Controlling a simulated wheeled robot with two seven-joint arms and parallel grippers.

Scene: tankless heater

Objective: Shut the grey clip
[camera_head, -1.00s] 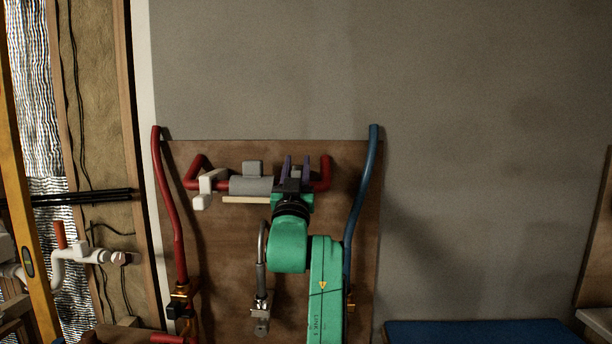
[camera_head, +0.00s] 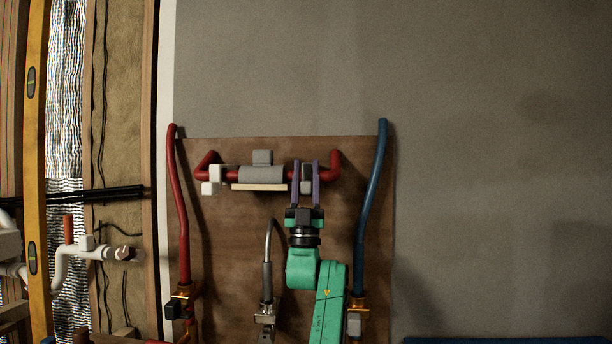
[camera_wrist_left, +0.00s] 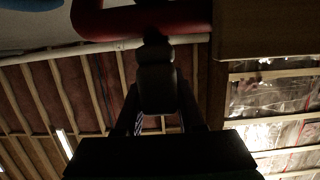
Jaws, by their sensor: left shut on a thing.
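The grey clip (camera_head: 307,186) is on the right part of the red pipe (camera_head: 335,167), which runs across the brown board. My left gripper (camera_head: 306,172) comes from below, with one purple finger on each side of the clip, and is shut on it. In the left wrist view the clip (camera_wrist_left: 157,85) is a dark shape between the fingers, under the red pipe (camera_wrist_left: 140,22). It is too dark there to tell whether the clip's latch is closed. My right gripper is not in view.
A grey sleeve (camera_head: 262,175) and a white clip (camera_head: 215,180) sit on the pipe to the left. A red riser (camera_head: 183,230) and a blue riser (camera_head: 367,215) flank the board (camera_head: 230,270). The wall at right is bare.

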